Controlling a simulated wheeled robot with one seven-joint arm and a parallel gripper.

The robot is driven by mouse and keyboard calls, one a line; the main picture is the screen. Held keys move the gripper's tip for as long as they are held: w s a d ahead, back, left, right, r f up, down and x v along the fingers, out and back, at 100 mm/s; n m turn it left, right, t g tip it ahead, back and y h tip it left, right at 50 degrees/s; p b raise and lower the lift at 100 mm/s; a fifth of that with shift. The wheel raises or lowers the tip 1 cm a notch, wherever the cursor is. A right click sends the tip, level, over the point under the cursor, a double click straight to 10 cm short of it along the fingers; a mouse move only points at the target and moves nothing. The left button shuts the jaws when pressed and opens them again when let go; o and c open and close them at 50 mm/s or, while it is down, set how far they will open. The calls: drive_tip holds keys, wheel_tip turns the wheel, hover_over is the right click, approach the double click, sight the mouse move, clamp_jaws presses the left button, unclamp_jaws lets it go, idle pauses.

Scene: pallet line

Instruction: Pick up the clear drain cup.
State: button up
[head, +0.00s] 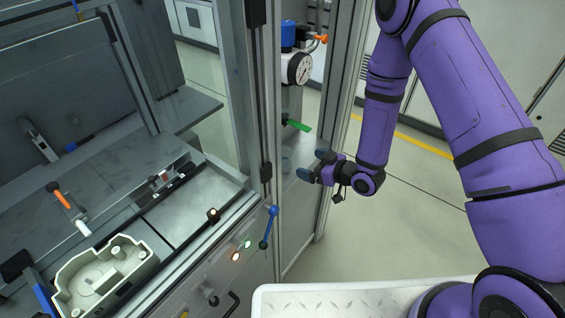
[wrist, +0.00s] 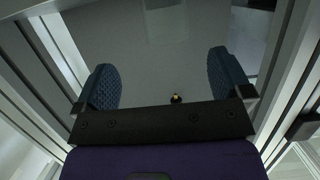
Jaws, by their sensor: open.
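My gripper (head: 313,165) is open and empty at the opening of the grey cabinet, below the air unit with the round gauge (head: 300,68). In the wrist view the two blue ribbed fingers stand wide apart, with the gap between them (wrist: 163,82) free. I cannot clearly make out the clear drain cup in either view. A small dark piece with a yellowish spot (wrist: 176,99) shows between the fingers in the wrist view; I cannot tell what it is.
The unit has a blue knob (head: 288,33), an orange handle (head: 320,38) and a green lever (head: 298,126) above my gripper. Cabinet posts (head: 338,100) stand close by. A bench at left holds a cream housing (head: 72,278). The floor at right is clear.

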sight(291, 159)
drive_tip(key=x, duration=0.5)
drive_tip(key=shift+w+a+f, duration=0.1)
drive_tip(key=shift+w+a, duration=0.05)
drive_tip(key=shift+a, duration=0.1)
drive_tip(key=x, duration=0.3)
drive_tip(key=shift+a, duration=0.6)
drive_tip(key=shift+w+a+f, duration=0.1)
drive_tip(key=shift+w+a, duration=0.3)
drive_tip(key=shift+a, duration=0.05)
drive_tip(key=shift+c, duration=0.3)
drive_tip(key=c, duration=1)
